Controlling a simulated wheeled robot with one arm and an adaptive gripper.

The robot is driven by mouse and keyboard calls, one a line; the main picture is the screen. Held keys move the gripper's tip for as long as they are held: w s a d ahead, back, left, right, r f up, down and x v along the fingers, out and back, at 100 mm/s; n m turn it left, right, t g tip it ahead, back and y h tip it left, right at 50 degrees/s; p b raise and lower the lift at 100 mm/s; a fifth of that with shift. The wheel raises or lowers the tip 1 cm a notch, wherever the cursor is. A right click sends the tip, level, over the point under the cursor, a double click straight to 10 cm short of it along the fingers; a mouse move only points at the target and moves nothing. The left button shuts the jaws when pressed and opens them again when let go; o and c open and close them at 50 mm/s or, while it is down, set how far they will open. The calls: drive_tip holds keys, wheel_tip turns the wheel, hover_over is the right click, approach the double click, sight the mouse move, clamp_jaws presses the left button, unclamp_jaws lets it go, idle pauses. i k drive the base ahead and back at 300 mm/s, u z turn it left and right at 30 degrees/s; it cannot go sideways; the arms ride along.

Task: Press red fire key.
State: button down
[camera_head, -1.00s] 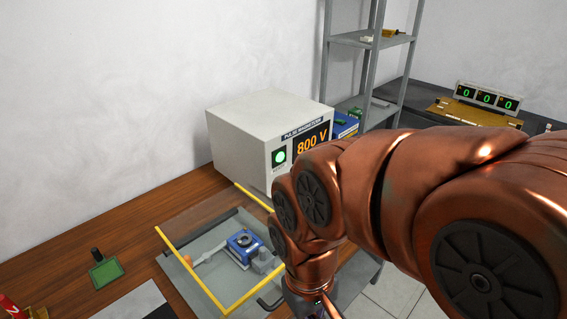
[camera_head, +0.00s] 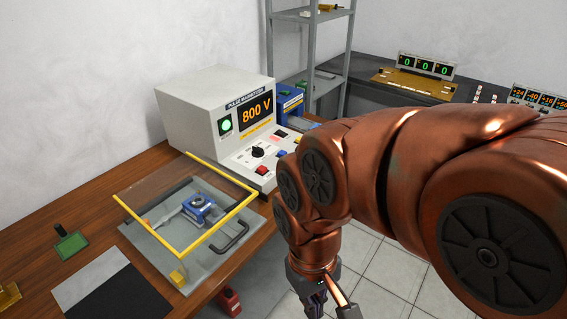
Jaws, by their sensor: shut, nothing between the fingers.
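The pulse magnetizer (camera_head: 205,105) is a pale box on the wooden bench. It shows 800 V in orange and a lit green lamp (camera_head: 225,124). Its sloping front panel carries a black knob (camera_head: 257,152) and a red key (camera_head: 262,170) near the lower front edge. My gripper (camera_head: 327,300) points down at the bottom of the view, shut and empty, partly cut off by the frame. It is right of and nearer than the panel, apart from it. My arm hides the panel's right surroundings.
A clear cover with yellow edges (camera_head: 228,225) lies over a blue fixture (camera_head: 198,203) in front of the magnetizer. A green pad (camera_head: 71,245) sits at left. A grey shelf (camera_head: 313,55) and a counter with displays (camera_head: 425,65) stand behind. A red object (camera_head: 229,302) is below the bench edge.

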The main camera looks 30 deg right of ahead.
sight(261, 169)
drive_tip(key=z, duration=0.8)
drive_tip(key=i, duration=0.7)
drive_tip(key=u, duration=0.65)
